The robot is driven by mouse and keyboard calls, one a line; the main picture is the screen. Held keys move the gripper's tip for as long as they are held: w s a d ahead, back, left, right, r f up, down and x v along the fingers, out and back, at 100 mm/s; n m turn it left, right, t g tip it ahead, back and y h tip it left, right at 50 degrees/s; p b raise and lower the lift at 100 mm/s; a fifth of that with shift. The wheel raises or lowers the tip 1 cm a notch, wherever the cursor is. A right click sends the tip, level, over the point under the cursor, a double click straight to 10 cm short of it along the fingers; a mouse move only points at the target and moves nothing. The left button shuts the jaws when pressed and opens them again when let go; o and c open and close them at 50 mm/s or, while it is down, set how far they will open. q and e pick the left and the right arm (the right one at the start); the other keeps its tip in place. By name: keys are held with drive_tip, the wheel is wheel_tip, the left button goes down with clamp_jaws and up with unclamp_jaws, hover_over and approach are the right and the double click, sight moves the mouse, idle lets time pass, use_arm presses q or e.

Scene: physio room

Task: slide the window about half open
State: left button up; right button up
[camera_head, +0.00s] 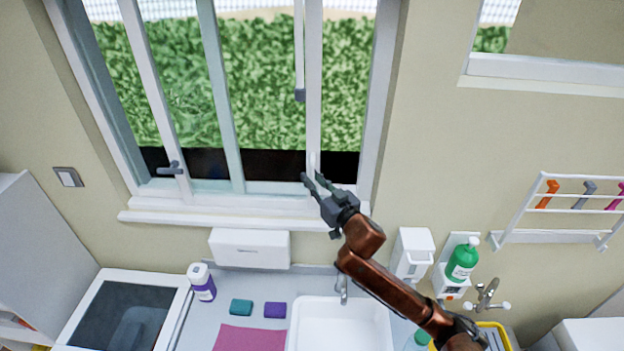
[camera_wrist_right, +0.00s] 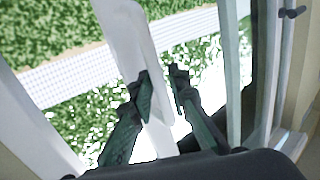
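The window (camera_head: 165,217) has a white frame with several upright bars, and a hedge shows behind it. One upright bar on the left carries a dark handle (camera_head: 172,168). My right gripper (camera_head: 312,180) is at the lower part of the right upright bar (camera_head: 313,90), just above the sill. In the right wrist view, the two dark fingers (camera_wrist_right: 162,88) are apart, with a gap between their tips. A white bar (camera_wrist_right: 125,40) runs behind or between them; I cannot tell if either finger touches it. My left gripper is not in view.
A thin rod (camera_head: 299,60) with a grey end hangs by the right upright bar. Below the sill are a white wall box (camera_head: 250,248), a sink (camera_head: 340,325), a purple-white bottle (camera_head: 201,282) and wall dispensers (camera_head: 412,254). A rack (camera_head: 550,237) is on the right wall.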

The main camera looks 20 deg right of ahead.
drive_tip(key=s+d, duration=0.1)
drive_tip(key=s, duration=1.1)
